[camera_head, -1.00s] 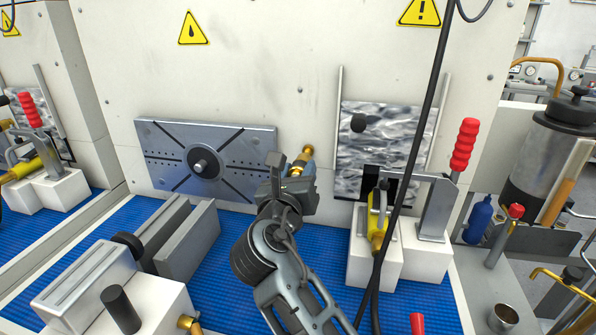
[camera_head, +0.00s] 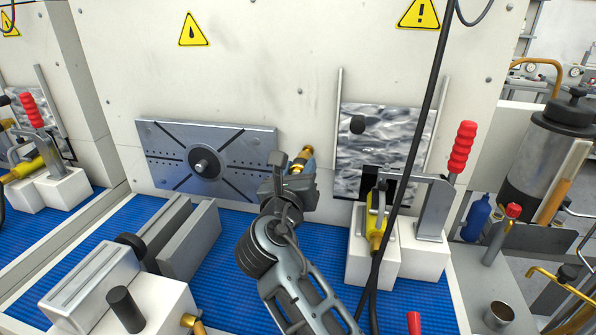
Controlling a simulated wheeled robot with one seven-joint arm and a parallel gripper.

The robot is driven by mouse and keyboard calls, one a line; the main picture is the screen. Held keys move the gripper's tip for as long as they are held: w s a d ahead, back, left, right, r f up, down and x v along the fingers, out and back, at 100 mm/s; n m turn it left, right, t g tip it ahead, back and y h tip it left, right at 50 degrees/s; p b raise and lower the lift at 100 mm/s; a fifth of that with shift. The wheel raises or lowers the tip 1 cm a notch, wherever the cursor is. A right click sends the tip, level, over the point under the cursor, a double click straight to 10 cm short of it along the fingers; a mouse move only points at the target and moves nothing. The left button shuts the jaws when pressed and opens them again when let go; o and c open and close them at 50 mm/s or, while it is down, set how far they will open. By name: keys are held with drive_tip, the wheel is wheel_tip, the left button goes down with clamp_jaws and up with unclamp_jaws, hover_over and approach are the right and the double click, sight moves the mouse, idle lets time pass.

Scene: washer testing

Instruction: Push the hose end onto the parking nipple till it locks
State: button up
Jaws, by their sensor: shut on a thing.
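My gripper (camera_head: 290,184) is in front of the wall, right of the slotted grey plate. It is shut on what appears to be the hose end, mostly hidden by the gripper body. A brass fitting (camera_head: 304,157) shows just beyond the fingers, pointing up and right. I cannot tell whether it belongs to the hose end or is the parking nipple, nor whether the two touch. No hose can be clearly followed from the gripper.
The slotted plate (camera_head: 171,155) with a central stud is on the wall at left. A red-handled toggle clamp (camera_head: 460,150) and yellow fitting (camera_head: 376,228) stand on white blocks at right. A black hose (camera_head: 418,130) hangs before them. Grey rails (camera_head: 190,243) stand at left.

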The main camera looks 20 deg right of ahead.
drive_tip(key=shift+p+x, duration=0.3)
drive_tip(key=shift+x, duration=1)
drive_tip(key=o, duration=1.3)
drive_tip(key=shift+c, duration=0.2)
drive_tip(key=shift+s, duration=0.1)
drive_tip(key=v, duration=0.7)
drive_tip(key=shift+s+a+b, duration=0.25)
drive_tip(key=shift+b, duration=0.15)
